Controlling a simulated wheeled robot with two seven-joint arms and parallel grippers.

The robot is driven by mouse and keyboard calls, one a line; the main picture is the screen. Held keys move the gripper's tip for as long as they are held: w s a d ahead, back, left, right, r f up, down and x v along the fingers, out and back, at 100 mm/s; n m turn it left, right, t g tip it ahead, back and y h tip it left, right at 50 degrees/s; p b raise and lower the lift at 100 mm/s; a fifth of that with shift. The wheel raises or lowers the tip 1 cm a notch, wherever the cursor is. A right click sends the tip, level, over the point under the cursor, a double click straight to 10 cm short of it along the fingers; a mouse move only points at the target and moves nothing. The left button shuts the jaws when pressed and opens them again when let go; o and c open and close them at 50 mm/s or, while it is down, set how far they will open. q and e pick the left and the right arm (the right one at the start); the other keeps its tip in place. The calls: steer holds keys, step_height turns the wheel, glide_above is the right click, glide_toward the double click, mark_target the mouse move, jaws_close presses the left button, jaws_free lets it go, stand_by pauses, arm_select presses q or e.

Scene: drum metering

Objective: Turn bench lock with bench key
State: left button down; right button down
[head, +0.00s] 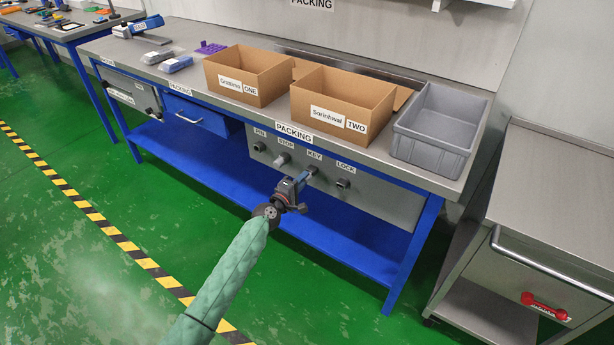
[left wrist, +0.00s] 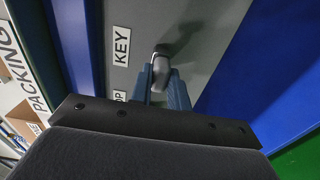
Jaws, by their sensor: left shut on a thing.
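The bench key (head: 313,169) sits at the KEY label on the grey panel under the bench. My left gripper (head: 304,178) reaches up to it from the front. In the left wrist view, its two blue fingers (left wrist: 161,90) are shut around the key's pale grey end (left wrist: 160,70), beside the KEY label. The fingers hide part of the key, and I cannot tell how deep it sits in the panel. The bench lock (head: 343,184) is a dark round fitting on the panel, right of the key and under the LOCK label. My right gripper is not in view.
A STOP knob (head: 283,159) and a PIN fitting (head: 259,147) are left of the key. Two cardboard boxes (head: 236,82) (head: 330,112) and a grey crate (head: 436,147) stand on the bench above. A blue lower shelf (head: 225,185) runs below; a steel cabinet (head: 540,240) stands right.

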arm_select(q)
steer(key=shift+v, duration=1.35)
steer(key=shift+s+a, duration=0.3)
steer(key=shift+s, duration=0.05)
steer(key=v, duration=0.4)
steer(key=shift+p, duration=0.3)
stand_by(0.5)
